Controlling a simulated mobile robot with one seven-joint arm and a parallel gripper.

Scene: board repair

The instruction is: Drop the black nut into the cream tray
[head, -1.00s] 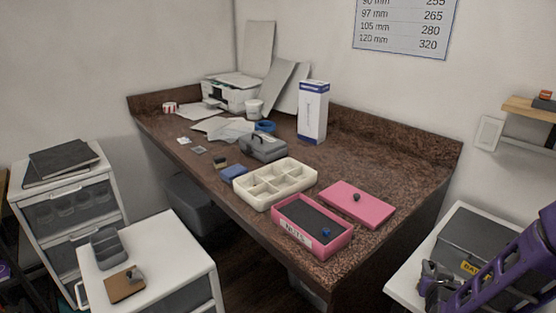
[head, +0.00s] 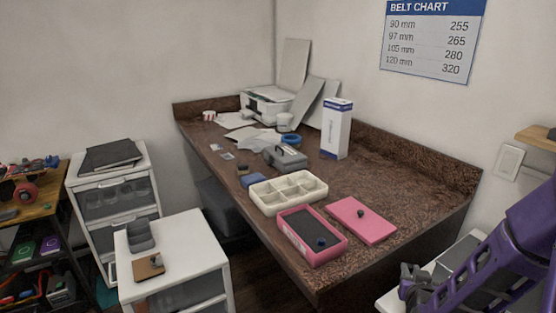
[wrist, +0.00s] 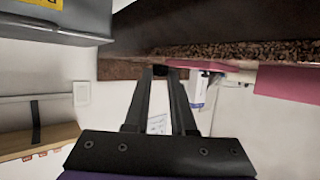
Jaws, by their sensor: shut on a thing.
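The cream tray (head: 262,203), split into several compartments, sits on the brown speckled counter in the head view. My gripper (head: 408,280) is at the lower right there, low beside the white surface right of the counter and well away from the tray. In the wrist view my gripper (wrist: 160,73) has its long dark fingers closed on a small dark piece, the black nut (wrist: 160,70). The nut is mostly hidden by the fingertips. I cannot make out the tray in the wrist view.
A pink box (head: 333,255) with a small blue-dark piece inside stands in front of the tray. A pink lid (head: 375,230) with a dark knob lies to its right. A grey case (head: 286,158) and a tall white box (head: 337,130) stand behind. A grey box (wrist: 60,22) is close in the wrist view.

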